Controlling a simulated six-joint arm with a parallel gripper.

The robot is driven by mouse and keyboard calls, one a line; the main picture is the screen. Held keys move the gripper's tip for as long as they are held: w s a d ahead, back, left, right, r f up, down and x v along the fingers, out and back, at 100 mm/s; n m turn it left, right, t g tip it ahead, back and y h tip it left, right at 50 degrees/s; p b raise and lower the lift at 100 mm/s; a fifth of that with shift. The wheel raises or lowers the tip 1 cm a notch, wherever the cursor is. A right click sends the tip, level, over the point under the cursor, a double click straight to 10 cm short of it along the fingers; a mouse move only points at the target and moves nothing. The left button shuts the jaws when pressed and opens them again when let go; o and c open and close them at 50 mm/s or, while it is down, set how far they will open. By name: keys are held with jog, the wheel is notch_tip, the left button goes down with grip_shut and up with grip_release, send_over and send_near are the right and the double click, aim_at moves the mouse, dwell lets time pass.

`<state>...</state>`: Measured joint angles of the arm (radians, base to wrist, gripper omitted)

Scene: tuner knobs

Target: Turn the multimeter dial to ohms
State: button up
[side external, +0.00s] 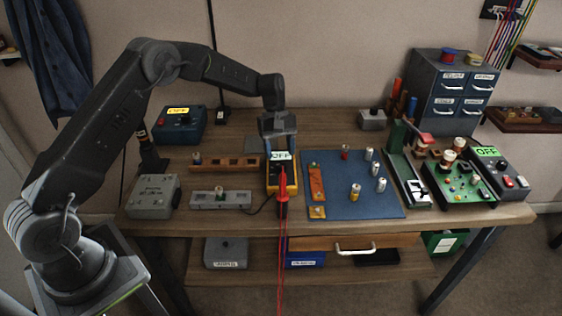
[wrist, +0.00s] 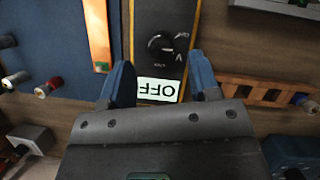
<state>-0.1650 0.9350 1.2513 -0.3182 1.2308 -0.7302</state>
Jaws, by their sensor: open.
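The multimeter (side external: 271,186) is a yellow-edged, dark-faced box on the bench, its lit screen reading OFF. In the wrist view the multimeter (wrist: 141,25) runs up from the lit OFF screen (wrist: 157,88), which appears upside down. Its round black dial (wrist: 160,45) is beyond the screen, with small white labels around it; the pointer's exact direction is too small to tell. My gripper (wrist: 160,82) is open, its two blue fingers on either side of the screen end and short of the dial. In the side view my gripper (side external: 281,150) is over the multimeter's far end, hiding part of it.
A blue mat (side external: 335,203) with several small cylinders and an orange strip lies right of the multimeter. A wooden slotted rail (side external: 225,162) and a grey strip (side external: 220,199) lie left. A red probe (side external: 282,190) with red lead hangs in front of the multimeter's near end.

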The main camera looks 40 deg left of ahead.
aim_at(281, 164)
jog(key=shift+x, duration=1.9)
jog(key=shift+c, duration=0.4)
jog(key=c, duration=0.8)
